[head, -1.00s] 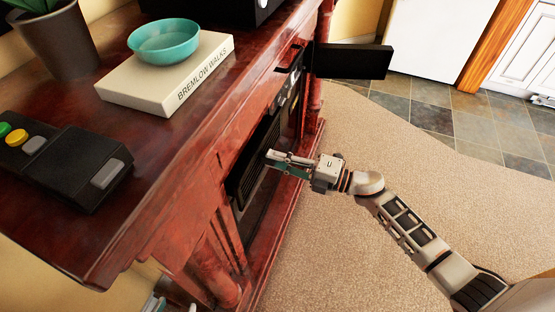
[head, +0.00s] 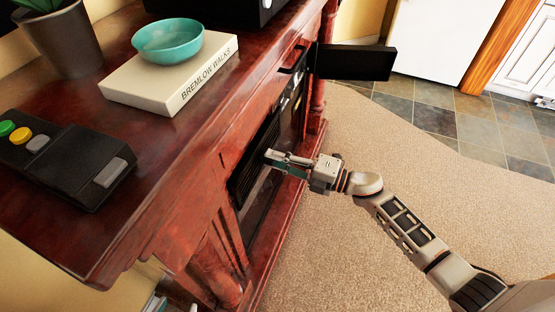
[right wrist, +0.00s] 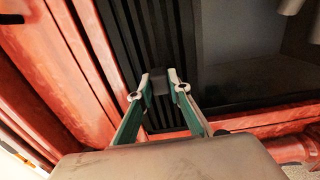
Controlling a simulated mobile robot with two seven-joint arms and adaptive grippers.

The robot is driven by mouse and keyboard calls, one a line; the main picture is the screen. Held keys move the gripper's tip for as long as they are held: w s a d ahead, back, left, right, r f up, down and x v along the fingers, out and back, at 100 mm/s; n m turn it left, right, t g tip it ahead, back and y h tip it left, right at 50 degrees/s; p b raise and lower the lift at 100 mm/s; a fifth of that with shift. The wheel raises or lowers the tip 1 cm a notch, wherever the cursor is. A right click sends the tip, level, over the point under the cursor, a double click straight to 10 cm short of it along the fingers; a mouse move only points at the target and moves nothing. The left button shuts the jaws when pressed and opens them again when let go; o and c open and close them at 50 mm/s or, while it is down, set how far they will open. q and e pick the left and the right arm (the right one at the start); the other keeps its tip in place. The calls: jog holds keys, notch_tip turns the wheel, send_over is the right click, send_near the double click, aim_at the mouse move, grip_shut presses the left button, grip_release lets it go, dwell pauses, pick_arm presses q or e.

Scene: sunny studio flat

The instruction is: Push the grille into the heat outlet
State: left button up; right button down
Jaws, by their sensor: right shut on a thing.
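The grille (head: 250,168) is a black slatted panel at the front of the red-brown wooden fireplace surround. In the right wrist view its dark slats (right wrist: 131,45) run up behind the fingers. My right gripper (head: 268,158) is at the grille's face. In the right wrist view its fingertips (right wrist: 159,82) are closed on a small dark grey block, which looks like the grille's knob. The heat outlet's opening is mostly hidden behind the grille, and I cannot tell how deep the grille sits. My left gripper is not in view.
The wooden mantel (head: 165,150) overhangs the grille and carries a book (head: 170,78), a teal bowl (head: 168,42), a plant pot (head: 62,45) and a black button box (head: 70,165). A black panel (head: 353,62) juts out beyond. The carpet (head: 350,260) around my arm is clear.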

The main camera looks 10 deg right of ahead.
aim_at(262, 155)
jog(key=shift+x, duration=1.55)
dwell(2.8)
jog(key=c, duration=1.8)
grip_release()
jog(key=shift+a+r, duration=0.1)
jog(key=o, duration=0.5)
jog(key=shift+d, duration=0.3)
jog(key=shift+v, duration=3.4)
jog(key=shift+a, duration=0.1)
